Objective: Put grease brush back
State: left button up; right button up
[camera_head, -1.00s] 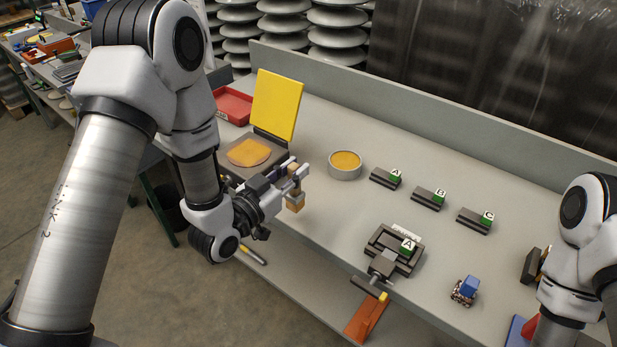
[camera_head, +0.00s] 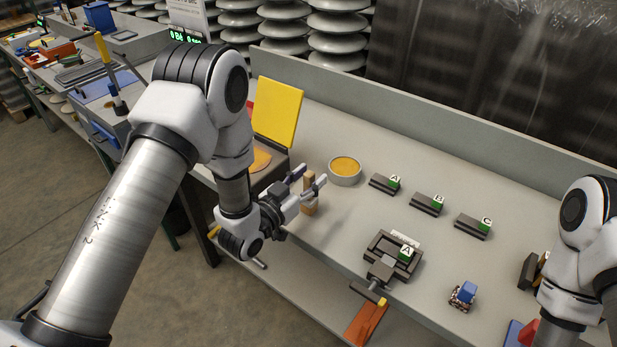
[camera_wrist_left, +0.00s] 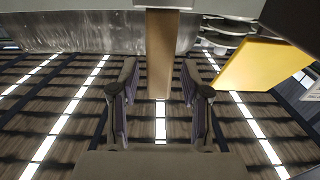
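The grease brush (camera_head: 309,182) has a wooden handle and a pale lower part, and is upright in my left gripper (camera_head: 312,181), above the bench's front left area. In the left wrist view its handle (camera_wrist_left: 160,70) runs between the two fingers (camera_wrist_left: 160,88); slim gaps seem to show beside it, but it has moved along with the gripper. The round tin of yellow grease (camera_head: 345,168) stands just right of the brush. Whether the bristles touch anything cannot be told. My right arm is at the right edge, its gripper out of view.
A yellow panel (camera_head: 277,112) stands upright behind my left arm. Blocks A (camera_head: 385,183), B (camera_head: 427,203) and C (camera_head: 473,225) lie in a row. A dark fixture (camera_head: 382,258) with another A block sits at the front. A yellow-handled tool (camera_head: 103,50) stands on the left bench.

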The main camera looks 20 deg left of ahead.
pick_arm(q)
jog(key=shift+r, duration=0.25)
jog(key=b+v, duration=0.2)
jog(key=v, duration=1)
jog(key=s+f+n+g+y, duration=0.15)
jog(key=s+f+g, duration=0.35)
jog(key=f, duration=0.5)
jog(key=s+f+n+g+y, duration=0.15)
jog(key=s+f+g, duration=0.35)
jog(key=f, duration=0.6)
jog(key=s+a+f+g+y, duration=0.1)
jog(key=s+f+g, duration=0.2)
jog(key=s, duration=0.4)
jog(key=s+a+f+n+g+y, duration=0.1)
jog(key=s+a+f+g+y, duration=0.1)
jog(key=s, duration=0.5)
jog(key=shift+f+g, duration=0.55)
jog(key=shift+g, duration=0.45)
jog(key=shift+a, duration=0.1)
